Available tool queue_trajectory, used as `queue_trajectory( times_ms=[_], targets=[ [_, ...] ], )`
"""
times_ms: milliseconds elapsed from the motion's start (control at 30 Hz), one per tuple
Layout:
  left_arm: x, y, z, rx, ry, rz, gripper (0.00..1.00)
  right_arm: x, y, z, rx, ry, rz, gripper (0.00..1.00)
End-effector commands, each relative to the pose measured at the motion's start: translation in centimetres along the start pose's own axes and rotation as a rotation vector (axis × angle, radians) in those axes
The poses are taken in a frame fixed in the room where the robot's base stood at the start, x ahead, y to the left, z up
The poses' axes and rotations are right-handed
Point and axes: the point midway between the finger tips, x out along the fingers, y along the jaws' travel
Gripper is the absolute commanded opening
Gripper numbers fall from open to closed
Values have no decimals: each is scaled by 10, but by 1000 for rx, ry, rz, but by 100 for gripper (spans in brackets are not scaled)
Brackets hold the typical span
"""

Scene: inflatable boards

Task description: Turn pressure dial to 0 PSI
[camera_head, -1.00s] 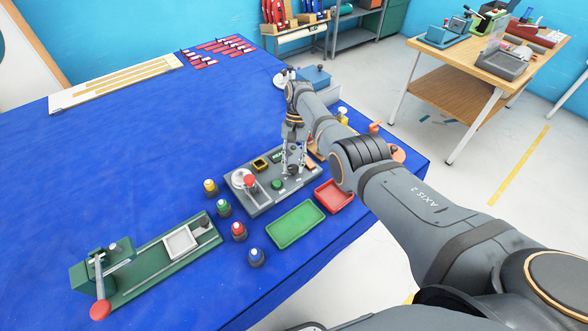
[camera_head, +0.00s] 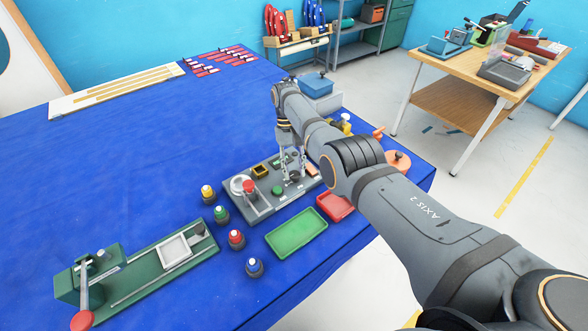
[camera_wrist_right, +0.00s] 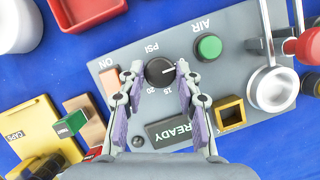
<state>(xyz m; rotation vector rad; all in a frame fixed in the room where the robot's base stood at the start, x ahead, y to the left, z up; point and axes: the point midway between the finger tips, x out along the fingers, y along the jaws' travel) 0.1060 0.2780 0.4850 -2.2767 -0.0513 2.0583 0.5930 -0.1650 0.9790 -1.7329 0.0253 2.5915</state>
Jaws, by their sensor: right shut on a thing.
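The pressure dial (camera_wrist_right: 160,72) is a black knob with a white pointer mark, on a grey control panel (camera_wrist_right: 225,30) labelled PSI. Numbers 15 and 20 show beside it in the right wrist view; the rest of its scale is hidden or unreadable. The pointer faces right in that view. My right gripper (camera_wrist_right: 157,78) is shut on the dial, one fingertip on each side of it. In the head view the right gripper (camera_head: 292,178) reaches down onto the panel (camera_head: 262,208), and the dial is hidden there. My left gripper is not in view.
The panel also bears a green AIR button (camera_wrist_right: 208,47), a READY display (camera_wrist_right: 175,131), an orange ON switch (camera_wrist_right: 110,83) and a red-knobbed lever (camera_wrist_right: 308,47). Green (camera_head: 297,233) and red (camera_head: 335,206) trays lie nearby. Several capped bottles (camera_head: 236,238) stand beside the panel.

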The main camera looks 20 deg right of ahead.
Motion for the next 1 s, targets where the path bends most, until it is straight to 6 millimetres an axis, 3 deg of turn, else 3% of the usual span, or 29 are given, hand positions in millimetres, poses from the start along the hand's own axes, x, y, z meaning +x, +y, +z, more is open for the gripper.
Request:
queue_trajectory(
  times_ms=[267,300,433,1000],
  targets=[
    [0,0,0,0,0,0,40,-2,0,-1,-1,6,0,2],
    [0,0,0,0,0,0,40,-2,0,-1,-1,6,0,37],
    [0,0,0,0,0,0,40,-2,0,0,0,4,0,55],
    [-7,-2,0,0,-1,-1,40,-3,2,1,50,-1,-20,55]
  ],
)
